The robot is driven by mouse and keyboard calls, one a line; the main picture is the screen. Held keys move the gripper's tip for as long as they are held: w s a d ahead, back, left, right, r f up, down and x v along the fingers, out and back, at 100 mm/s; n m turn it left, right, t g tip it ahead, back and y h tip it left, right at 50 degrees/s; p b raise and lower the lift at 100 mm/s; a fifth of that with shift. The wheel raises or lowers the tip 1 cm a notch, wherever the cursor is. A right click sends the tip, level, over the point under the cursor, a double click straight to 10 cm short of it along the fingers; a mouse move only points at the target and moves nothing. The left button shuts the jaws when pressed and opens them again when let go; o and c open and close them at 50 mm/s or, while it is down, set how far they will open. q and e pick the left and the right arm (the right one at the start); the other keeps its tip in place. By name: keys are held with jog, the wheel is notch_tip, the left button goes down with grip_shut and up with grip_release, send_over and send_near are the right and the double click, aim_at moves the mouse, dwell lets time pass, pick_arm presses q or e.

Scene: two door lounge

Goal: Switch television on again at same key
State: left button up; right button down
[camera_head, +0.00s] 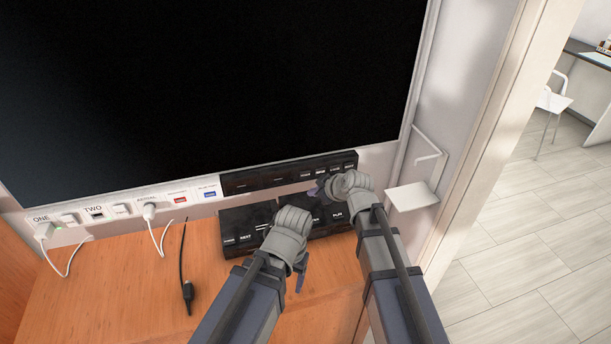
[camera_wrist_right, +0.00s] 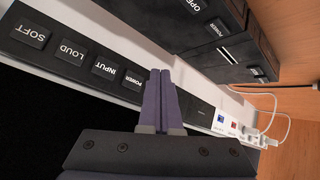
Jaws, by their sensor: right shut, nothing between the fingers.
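The television (camera_head: 200,80) is a large screen, fully black, and a black key strip (camera_head: 265,178) runs beneath it. In the right wrist view the strip's keys are the SOFT key (camera_wrist_right: 30,36), the LOUD key (camera_wrist_right: 73,52), the INPUT key (camera_wrist_right: 106,69) and the POWER key (camera_wrist_right: 133,79). My right gripper (camera_head: 317,189) is shut and empty. In the wrist view its fingertips (camera_wrist_right: 160,73) are right beside the POWER key; I cannot tell whether they touch it. My left gripper (camera_head: 302,278) hangs in front of the lower black box, its jaws unclear.
A black player (camera_head: 240,222) with its own keys, POWER among them, sits on the wooden shelf (camera_head: 120,290) below. Sockets with white plugs (camera_head: 149,209) line the wall at left. A loose black cable (camera_head: 187,290) lies on the shelf. A small white ledge (camera_head: 412,196) juts out at right.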

aim_at(302, 179)
jog(key=shift+w+a, duration=0.25)
jog(key=shift+w, duration=0.5)
jog(key=shift+w+a, duration=0.25)
jog(key=shift+w, duration=0.55)
jog(key=shift+w+a, duration=0.25)
jog(key=shift+w, duration=0.5)
jog(key=shift+w, duration=0.1)
jog(key=shift+w+a, duration=0.15)
jog(key=shift+w, duration=0.15)
jog(key=shift+w+a, duration=0.1)
jog(key=shift+w, duration=0.25)
dwell(0.7)
jog(key=shift+s, duration=0.1)
dwell(0.3)
jog(key=shift+s+d, duration=0.25)
jog(key=shift+s, duration=0.4)
jog(key=s, duration=0.1)
jog(key=s+d, duration=0.1)
jog(key=s, duration=0.2)
jog(key=shift+s+d, duration=0.3)
jog(key=shift+s, duration=0.1)
